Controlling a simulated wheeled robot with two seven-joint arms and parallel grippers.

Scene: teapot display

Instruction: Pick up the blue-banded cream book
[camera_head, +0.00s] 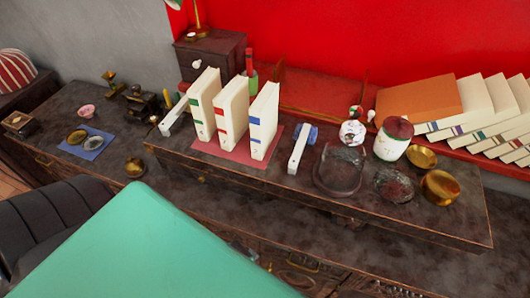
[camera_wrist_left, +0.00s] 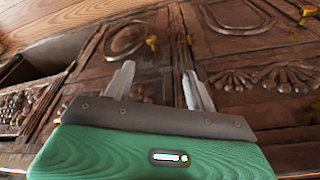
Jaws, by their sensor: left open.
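The blue-banded cream book (camera_head: 264,122) stands upright in the head view, rightmost of three cream books on a red mat (camera_head: 228,170). A red-banded cream book (camera_head: 231,112) stands just left of it, and a green-banded one (camera_head: 204,105) is farther left. My left gripper (camera_wrist_left: 158,72) shows in its wrist view with its two fingers apart and nothing between them. It faces carved dark wooden cabinet fronts, and no book shows in that view. My left gripper's fingers are not seen in the head view. My right gripper is not in view.
A white bookend with blue parts (camera_head: 299,150) stands right of the mat, another (camera_head: 174,116) left of it. A glass dish (camera_head: 340,172), a red-lidded jar (camera_head: 393,139) and brass bowls (camera_head: 440,188) stand farther right.

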